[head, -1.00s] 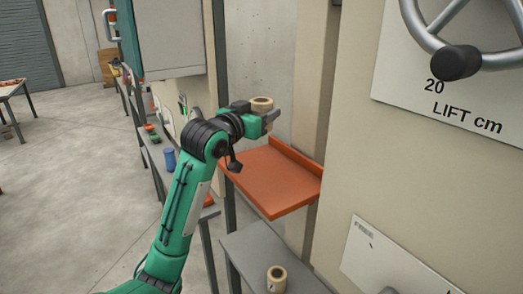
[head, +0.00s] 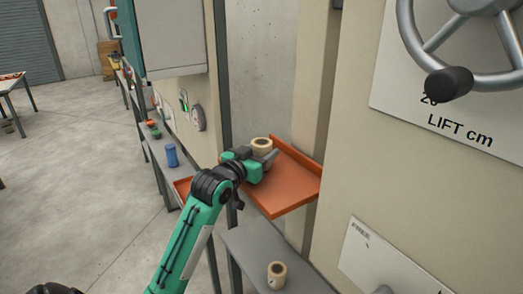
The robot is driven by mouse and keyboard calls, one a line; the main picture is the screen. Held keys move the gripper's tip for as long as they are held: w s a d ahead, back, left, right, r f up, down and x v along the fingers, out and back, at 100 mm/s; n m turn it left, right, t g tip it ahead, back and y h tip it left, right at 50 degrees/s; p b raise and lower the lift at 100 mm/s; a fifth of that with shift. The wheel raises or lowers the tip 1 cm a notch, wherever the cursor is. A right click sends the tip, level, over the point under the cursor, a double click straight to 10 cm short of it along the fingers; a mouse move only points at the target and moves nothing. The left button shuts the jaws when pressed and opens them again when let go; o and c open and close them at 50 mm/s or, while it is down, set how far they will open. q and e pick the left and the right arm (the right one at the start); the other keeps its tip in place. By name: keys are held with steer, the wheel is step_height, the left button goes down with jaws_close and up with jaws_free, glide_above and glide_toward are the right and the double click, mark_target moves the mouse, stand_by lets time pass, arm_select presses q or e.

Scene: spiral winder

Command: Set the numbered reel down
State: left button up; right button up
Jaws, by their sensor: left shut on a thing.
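The reel (head: 262,144) is a small tan cylinder with a dark hole in its top. My left gripper (head: 265,159) is shut on it and holds it upright over the back left part of the orange tray (head: 290,192). I cannot tell whether the reel touches the tray, since the gripper hides its lower part. No number is readable on this reel. A second tan reel (head: 277,275) with a small dark mark stands upright on the grey bench below. My right gripper is out of view.
The grey bench (head: 255,246) lies below the tray. A beige panel with a handwheel (head: 462,50) and a lift scale stands at the right. A blue cylinder (head: 171,155) stands on a shelf at the left. The tray's front is bare.

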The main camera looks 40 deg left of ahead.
arm_select(q)
steer(key=o, duration=0.6)
steer(key=shift+f, duration=0.15)
steer(key=o, duration=0.4)
steer(key=shift+r, duration=0.2)
steer(key=shift+s+f, duration=0.1)
steer(key=shift+s, duration=0.05)
steer(key=s+b, duration=0.4)
steer(key=s, duration=0.7)
steer(key=shift+s, duration=0.35)
